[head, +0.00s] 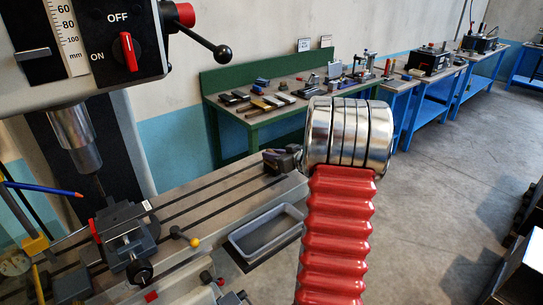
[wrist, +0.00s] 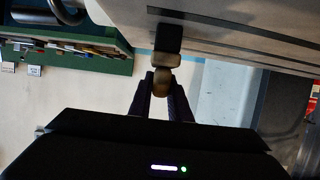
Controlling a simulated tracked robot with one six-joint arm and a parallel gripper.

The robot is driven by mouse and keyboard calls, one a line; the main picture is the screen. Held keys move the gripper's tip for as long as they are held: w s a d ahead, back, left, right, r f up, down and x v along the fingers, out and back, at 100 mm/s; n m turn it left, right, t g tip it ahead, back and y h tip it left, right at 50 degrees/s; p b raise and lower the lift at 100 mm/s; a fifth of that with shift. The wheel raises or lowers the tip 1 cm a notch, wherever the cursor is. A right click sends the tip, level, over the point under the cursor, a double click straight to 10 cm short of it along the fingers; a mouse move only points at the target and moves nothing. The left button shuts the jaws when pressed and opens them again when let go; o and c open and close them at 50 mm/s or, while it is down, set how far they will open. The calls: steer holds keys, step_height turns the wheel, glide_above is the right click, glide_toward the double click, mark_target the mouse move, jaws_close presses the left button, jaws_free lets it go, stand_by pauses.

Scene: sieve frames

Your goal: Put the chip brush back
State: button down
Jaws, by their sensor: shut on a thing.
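My gripper (wrist: 160,92) is shut on a small tan and dark thing, which looks like the chip brush (wrist: 162,80), in the wrist view. Its tan part sits between the two dark fingertips, and a dark block-like part shows just beyond them, in front of the slotted machine table (wrist: 245,42). In the head view my gripper (head: 283,160) shows only in part, at the right end of the slotted table (head: 215,195), behind my silver wrist. The brush cannot be made out clearly there. I cannot tell whether it touches the table.
The drilling machine's spindle (head: 75,135) and a vise (head: 127,238) stand at the left, with a yellow block (head: 36,246) and a blue pencil-like rod nearby. A grey tray (head: 238,245) lies in front of the table. A green bench (head: 225,82) with tools stands behind.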

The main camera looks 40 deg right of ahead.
steer(key=c, duration=1.6)
jaws_free()
steer(key=shift+f, duration=0.1)
steer(key=shift+c, duration=0.2)
steer(key=shift+s+r, duration=0.3)
steer(key=shift+s, duration=0.05)
steer(key=v, duration=1.1)
steer(key=shift+s+a, duration=0.1)
steer(key=shift+a, duration=0.05)
